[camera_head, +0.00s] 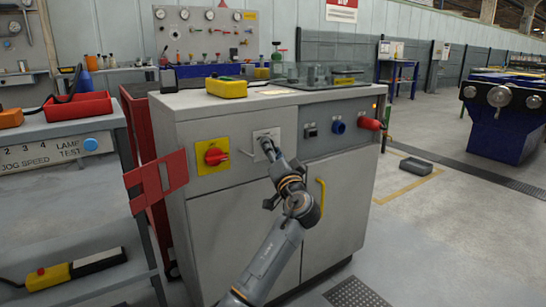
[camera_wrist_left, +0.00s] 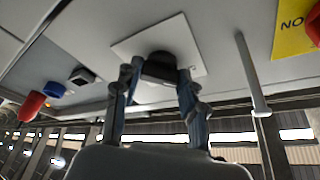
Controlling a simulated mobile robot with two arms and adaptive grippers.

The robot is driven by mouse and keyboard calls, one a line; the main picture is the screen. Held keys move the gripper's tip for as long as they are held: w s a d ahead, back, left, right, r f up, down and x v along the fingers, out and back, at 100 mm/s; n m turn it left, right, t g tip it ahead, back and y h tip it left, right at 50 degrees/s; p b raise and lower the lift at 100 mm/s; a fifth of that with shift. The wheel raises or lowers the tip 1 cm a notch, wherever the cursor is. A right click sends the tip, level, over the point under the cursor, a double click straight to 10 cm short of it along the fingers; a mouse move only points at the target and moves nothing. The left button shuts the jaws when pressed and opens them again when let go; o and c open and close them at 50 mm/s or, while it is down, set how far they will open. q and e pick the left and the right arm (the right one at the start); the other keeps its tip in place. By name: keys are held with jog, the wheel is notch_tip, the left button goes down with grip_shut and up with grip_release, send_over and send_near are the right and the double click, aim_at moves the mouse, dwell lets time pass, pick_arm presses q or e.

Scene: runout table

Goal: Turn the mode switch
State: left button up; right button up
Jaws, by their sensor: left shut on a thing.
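The mode switch, a dark knob (camera_wrist_left: 160,67), sits on a pale square plate (camera_head: 259,134) on the front of the grey cabinet (camera_head: 230,131). The plate also shows in the left wrist view (camera_wrist_left: 185,40). My left gripper (camera_head: 268,148) reaches up to this plate from below. In the left wrist view its two fingers (camera_wrist_left: 158,84) stand on either side of the knob and are shut on it. In the head view the gripper hides most of the knob, and I cannot tell its turned position. My right gripper is in neither view.
A blue socket (camera_head: 337,127) and a red plug (camera_head: 370,123) are to the right. A yellow handle (camera_head: 321,194) stands out below. A yellow box (camera_head: 227,87) lies on top.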

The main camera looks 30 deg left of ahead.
pick_arm(q)
jog(key=shift+f, duration=0.2)
jog(key=o, duration=1.1)
jog(key=shift+o, duration=0.3)
jog(key=shift+r, duration=0.1)
jog(key=v, duration=1.2)
jog(key=shift+d, duration=0.1)
